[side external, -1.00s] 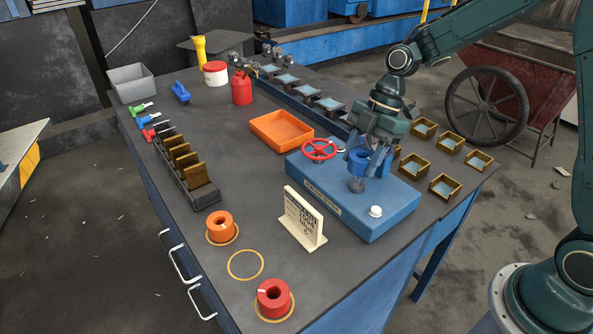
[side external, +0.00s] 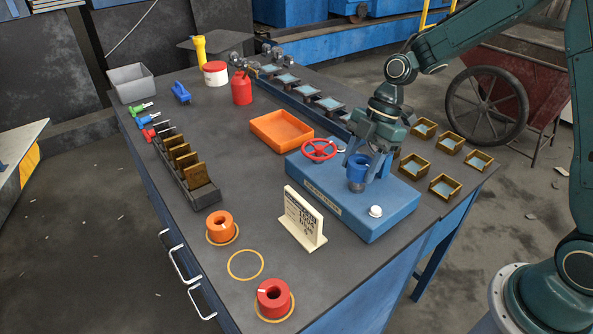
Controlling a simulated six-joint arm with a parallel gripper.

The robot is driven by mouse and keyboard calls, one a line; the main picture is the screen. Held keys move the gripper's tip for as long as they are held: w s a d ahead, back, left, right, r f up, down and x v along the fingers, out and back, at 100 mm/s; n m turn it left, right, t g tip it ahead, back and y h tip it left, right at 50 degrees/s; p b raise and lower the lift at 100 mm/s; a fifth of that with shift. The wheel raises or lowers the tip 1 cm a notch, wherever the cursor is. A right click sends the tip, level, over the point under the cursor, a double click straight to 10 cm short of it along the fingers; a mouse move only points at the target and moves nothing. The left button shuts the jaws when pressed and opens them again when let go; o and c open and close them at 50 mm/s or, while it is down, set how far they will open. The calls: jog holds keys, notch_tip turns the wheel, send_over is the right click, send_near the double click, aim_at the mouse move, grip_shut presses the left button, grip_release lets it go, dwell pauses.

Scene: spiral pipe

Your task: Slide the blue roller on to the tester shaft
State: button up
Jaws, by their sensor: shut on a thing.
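The blue roller (side external: 357,170) is upright between the fingers of my gripper (side external: 360,165), which is shut on it. The roller sits over the tester shaft, around its upper part. Only a short grey stub of the shaft (side external: 356,187) shows below the roller. The shaft stands on the blue tester box (side external: 330,203), which has a red handwheel (side external: 319,150) and a white knob (side external: 376,211). My fingers hide part of the roller.
An orange roller (side external: 220,224) and a red roller (side external: 273,297) stand on ringed spots at the front, with an empty ring (side external: 245,265) between them. A cream sign (side external: 303,218) stands before the tester. An orange tray (side external: 281,129) lies behind it. Brass-coloured bins (side external: 445,186) are at right.

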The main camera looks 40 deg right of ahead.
jog(key=shift+f, duration=0.1)
jog(key=o, duration=1.2)
jog(key=shift+f, duration=0.1)
jog(key=shift+d, duration=0.1)
jog(key=v, duration=1.4)
jog(key=s+a+r+m+t+h, duration=0.25)
jog(key=s+a+r+m, duration=0.2)
jog(key=s+m, duration=0.45)
jog(key=s+d+m+t, duration=0.1)
jog(key=s+m, duration=0.2)
jog(key=s, duration=0.1)
jog(key=s+m+t+h, duration=0.1)
jog(key=s+m, duration=0.2)
jog(key=s, duration=0.2)
jog(key=s+d+f+m+t+h, duration=0.1)
jog(key=s+m, duration=0.2)
jog(key=s, duration=0.1)
jog(key=shift+s+d, duration=0.35)
jog(key=shift+d, duration=0.05)
